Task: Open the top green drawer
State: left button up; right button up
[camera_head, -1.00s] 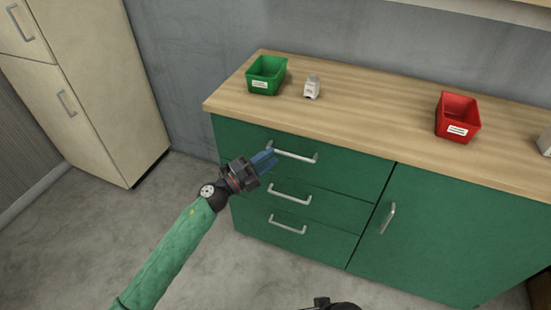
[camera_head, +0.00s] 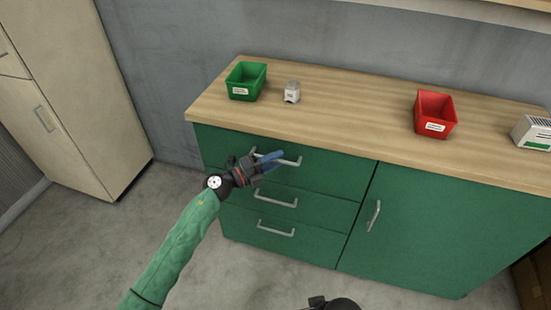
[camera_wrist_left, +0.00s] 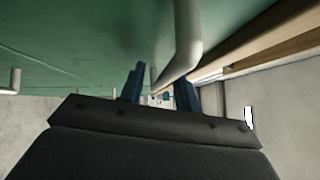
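The top green drawer (camera_head: 325,172) is in the head view, at the upper left of the green cabinet, and looks shut. Its silver bar handle (camera_head: 290,162) runs across its front. My left gripper (camera_head: 272,160) is at the left end of this handle, its blue fingers overlapping it in the picture. In the left wrist view the fingers (camera_wrist_left: 160,88) are apart, and the handle (camera_wrist_left: 188,45) comes down close to the gap between them. I cannot tell whether they touch it. A dark part at the bottom edge may belong to my right arm; its fingers are not clear.
Two lower drawers with handles (camera_head: 276,197) (camera_head: 276,229) sit below. A door with a handle (camera_head: 374,215) is at the right. The wooden countertop (camera_head: 340,112) holds a green bin (camera_head: 246,82), a small shaker-like item (camera_head: 292,92), a red bin (camera_head: 435,115) and a white box (camera_head: 533,131).

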pick_arm(q)
jog(key=shift+d, duration=0.15)
jog(key=shift+c, duration=0.2)
pick_arm(e)
jog(key=shift+w+a+r, duration=0.1)
jog(key=shift+r, duration=0.05)
pick_arm(q)
grip_shut()
pick_arm(e)
jog(key=shift+w+r, duration=0.15)
jog(key=shift+w, duration=0.15)
pick_arm(q)
jog(key=shift+s, duration=0.1)
